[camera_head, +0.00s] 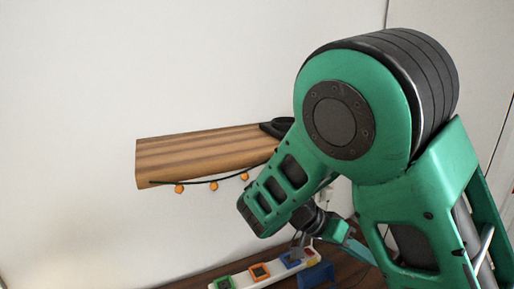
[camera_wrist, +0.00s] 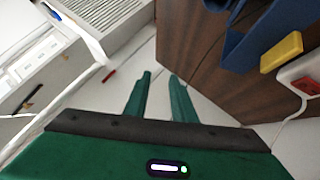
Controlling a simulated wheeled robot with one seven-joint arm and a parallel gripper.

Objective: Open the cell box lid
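I cannot make out for certain a cell box or its lid in either view. A long white case (camera_head: 240,280) with green, orange and blue square parts lies at the bottom of the head view and may be it. In the wrist view, a white piece with a red part (camera_wrist: 301,80) shows at the right edge, beside a yellow block (camera_wrist: 282,52) and a dark blue object (camera_wrist: 240,40). My gripper (camera_wrist: 160,76) points away from the camera, with its two green fingers apart and nothing between them. In the head view my arm hides much of that area.
A brown wooden surface (camera_wrist: 215,85) fills the middle right of the wrist view. White slatted equipment (camera_wrist: 105,25) stands at upper left, with a small red item (camera_wrist: 109,75) near it. A wooden shelf (camera_head: 200,155) with orange beads hanging below is on the wall.

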